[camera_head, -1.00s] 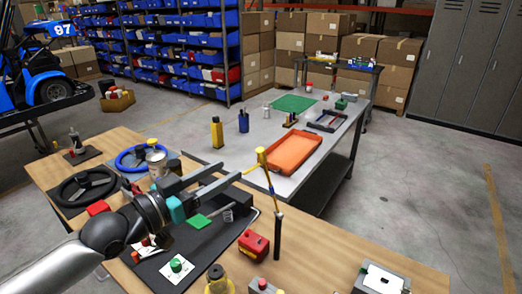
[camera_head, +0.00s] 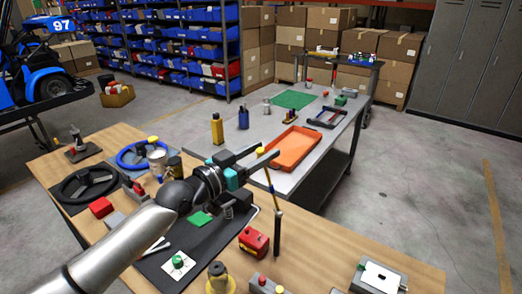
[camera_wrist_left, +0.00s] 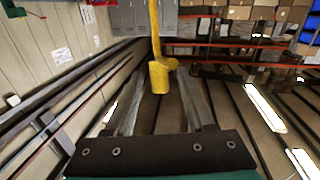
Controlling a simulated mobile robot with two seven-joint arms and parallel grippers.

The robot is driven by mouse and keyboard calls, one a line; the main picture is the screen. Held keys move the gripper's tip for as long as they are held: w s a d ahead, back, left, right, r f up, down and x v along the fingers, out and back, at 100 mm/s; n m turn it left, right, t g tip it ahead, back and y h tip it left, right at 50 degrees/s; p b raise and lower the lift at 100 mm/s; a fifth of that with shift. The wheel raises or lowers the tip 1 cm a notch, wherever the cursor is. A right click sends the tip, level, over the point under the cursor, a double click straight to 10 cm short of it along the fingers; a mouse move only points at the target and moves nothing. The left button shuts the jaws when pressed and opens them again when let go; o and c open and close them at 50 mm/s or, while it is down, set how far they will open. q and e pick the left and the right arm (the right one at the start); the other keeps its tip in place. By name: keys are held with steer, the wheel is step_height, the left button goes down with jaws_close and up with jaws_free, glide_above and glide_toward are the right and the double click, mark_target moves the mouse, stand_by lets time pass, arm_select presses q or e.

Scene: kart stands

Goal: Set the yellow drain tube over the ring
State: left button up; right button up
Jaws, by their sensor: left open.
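The yellow drain tube (camera_head: 267,178) stands slanted above the wooden table, with a thicker yellow top piece. Its lower end meets a dark upright post (camera_head: 278,232); whether it sits around or beside the post top cannot be told. My left gripper (camera_head: 266,154) is open at the tube's top. In the left wrist view the yellow tube (camera_wrist_left: 159,80) shows between the two spread fingers (camera_wrist_left: 164,100), near their tips, with gaps visible on both sides. No ring can be clearly made out. My right gripper is not in view.
The wooden table holds a red box (camera_head: 253,241), a black mat (camera_head: 173,262), steering wheels (camera_head: 88,184) and a grey box (camera_head: 381,279). Behind is a grey bench (camera_head: 208,152) with an orange tray (camera_head: 293,150). Open floor lies to the right.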

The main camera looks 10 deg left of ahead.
arm_select(q)
steer(key=shift+w, duration=0.1)
steer(key=shift+c, duration=0.2)
jaws_close()
stand_by(1.3)
